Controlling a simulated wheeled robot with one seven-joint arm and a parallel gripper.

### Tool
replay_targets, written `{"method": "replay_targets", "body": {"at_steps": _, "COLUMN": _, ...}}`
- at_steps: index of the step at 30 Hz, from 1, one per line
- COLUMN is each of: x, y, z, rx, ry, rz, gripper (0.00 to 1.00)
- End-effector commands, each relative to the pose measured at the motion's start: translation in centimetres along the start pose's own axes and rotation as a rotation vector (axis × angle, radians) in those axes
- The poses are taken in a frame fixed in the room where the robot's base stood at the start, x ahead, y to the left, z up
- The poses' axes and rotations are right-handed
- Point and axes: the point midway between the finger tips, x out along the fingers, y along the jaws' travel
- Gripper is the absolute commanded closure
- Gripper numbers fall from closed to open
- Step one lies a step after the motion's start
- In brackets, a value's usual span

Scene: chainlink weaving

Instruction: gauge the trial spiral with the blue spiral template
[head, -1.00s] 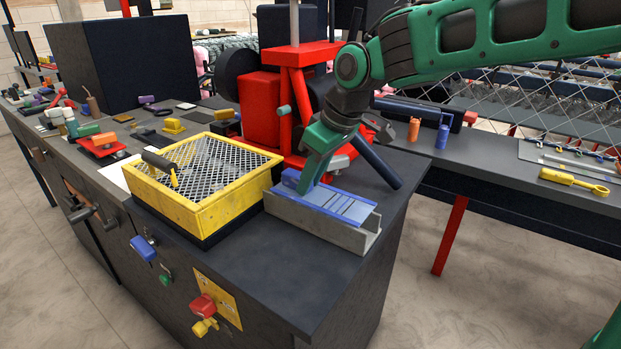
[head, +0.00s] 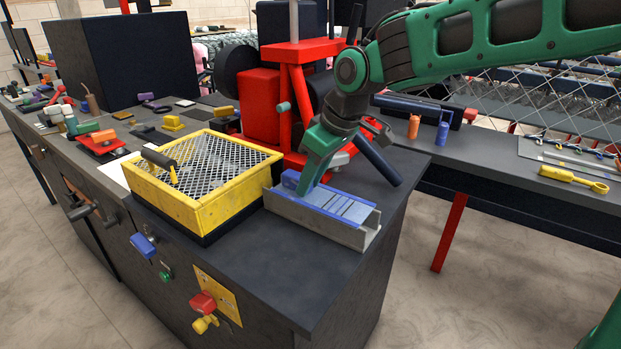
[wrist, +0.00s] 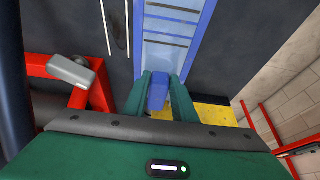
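The blue spiral template (head: 338,203) is a flat plate with cross slots and a raised block at its left end. It lies in the grey channel (head: 318,228) at the right part of the bench, roughly level with the channel's walls. My gripper (head: 307,188) points down with its green fingers on both sides of the raised block. In the wrist view the fingers (wrist: 160,95) close on that block, and the slotted plate (wrist: 170,30) stretches away from them. I cannot make out the trial spiral; the template covers the channel's inside.
A yellow-framed mesh box (head: 195,210) stands close left of the channel. A red machine (head: 285,105) stands just behind. Bench top (head: 290,270) in front is clear. A second bench at right holds orange (head: 414,127) and blue (head: 442,134) cylinders and a yellow tool (head: 573,179).

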Motion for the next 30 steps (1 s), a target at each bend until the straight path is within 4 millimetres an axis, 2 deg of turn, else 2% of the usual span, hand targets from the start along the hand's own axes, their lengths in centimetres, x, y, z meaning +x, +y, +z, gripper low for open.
{"method": "replay_targets", "body": {"at_steps": 1, "x": 0.0, "y": 0.0, "z": 0.0, "rx": 0.0, "ry": -0.001, "rz": 0.0, "gripper": 0.63}}
{"method": "replay_targets", "body": {"at_steps": 2, "x": 0.0, "y": 0.0, "z": 0.0, "rx": 0.0, "ry": -0.001, "rz": 0.0, "gripper": 0.56}}
{"method": "replay_targets", "body": {"at_steps": 14, "x": -0.6, "y": 0.0, "z": 0.0, "rx": 0.001, "ry": 0.0, "rz": 0.0, "gripper": 0.55}}
{"method": "replay_targets", "body": {"at_steps": 30, "x": -9.3, "y": 0.2, "z": -0.1, "rx": 0.001, "ry": 0.001, "rz": 0.0, "gripper": 0.55}}
